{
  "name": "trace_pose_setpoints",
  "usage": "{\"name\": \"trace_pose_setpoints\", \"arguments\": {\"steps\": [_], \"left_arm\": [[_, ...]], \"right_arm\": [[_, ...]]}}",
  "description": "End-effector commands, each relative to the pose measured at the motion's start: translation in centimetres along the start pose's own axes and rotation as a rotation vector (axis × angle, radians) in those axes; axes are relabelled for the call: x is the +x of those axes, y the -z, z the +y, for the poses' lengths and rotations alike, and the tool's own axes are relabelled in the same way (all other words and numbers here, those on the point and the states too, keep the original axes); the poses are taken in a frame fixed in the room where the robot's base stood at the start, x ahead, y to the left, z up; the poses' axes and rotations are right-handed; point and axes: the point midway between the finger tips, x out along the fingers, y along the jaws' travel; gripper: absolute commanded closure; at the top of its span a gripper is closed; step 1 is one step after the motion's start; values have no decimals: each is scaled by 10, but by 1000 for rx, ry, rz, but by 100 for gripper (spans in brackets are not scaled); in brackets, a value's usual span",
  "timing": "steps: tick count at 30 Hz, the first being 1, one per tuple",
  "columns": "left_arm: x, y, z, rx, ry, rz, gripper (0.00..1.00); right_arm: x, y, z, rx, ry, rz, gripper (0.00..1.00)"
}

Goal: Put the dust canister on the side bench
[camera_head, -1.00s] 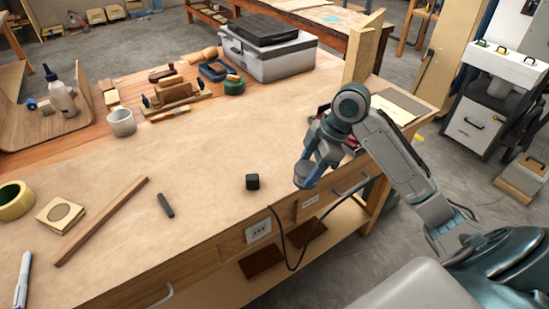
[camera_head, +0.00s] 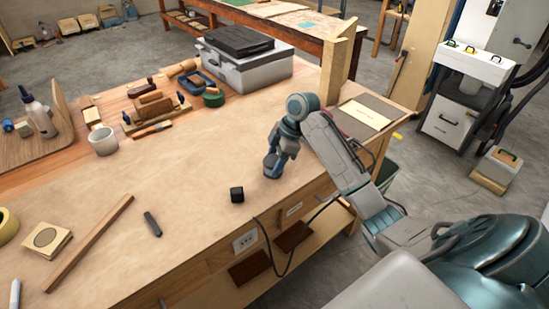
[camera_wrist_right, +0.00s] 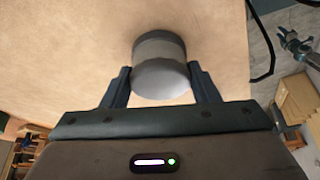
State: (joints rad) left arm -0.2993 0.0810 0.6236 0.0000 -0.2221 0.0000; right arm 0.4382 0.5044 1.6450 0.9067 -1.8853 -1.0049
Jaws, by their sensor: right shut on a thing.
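The dust canister, a short grey cylinder (camera_wrist_right: 160,75), is between the two fingers of my right gripper (camera_wrist_right: 165,88) in the right wrist view. The fingers are shut on its sides. In the head view my right gripper (camera_head: 276,160) and the canister (camera_head: 270,168) show small near the right front part of the workbench (camera_head: 200,170). I cannot tell whether the canister touches the bench top. A wooden bench (camera_head: 297,22) stands behind the workbench; I cannot tell whether it is the side bench. My left gripper is not in view.
A wooden post (camera_head: 340,60) rises at the far right. The middle is clear.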

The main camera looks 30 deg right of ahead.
Motion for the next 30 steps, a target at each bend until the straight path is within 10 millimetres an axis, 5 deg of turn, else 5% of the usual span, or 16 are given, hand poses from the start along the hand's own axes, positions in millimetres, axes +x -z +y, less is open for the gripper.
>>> {"name": "trace_pose_setpoints", "arguments": {"steps": [8, 9, 12, 23, 30], "left_arm": [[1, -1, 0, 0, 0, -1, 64], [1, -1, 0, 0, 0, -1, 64], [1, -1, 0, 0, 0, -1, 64], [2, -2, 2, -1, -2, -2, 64], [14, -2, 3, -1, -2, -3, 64]], "right_arm": [[2, -1, 0, 0, 0, 1, 75], [2, -1, 0, -1, -1, 1, 40], [2, -1, 0, -1, -1, 1, 24], [-4, 0, 1, -1, -3, 0, 24], [-46, -1, 1, -2, -7, -1, 24]]}}
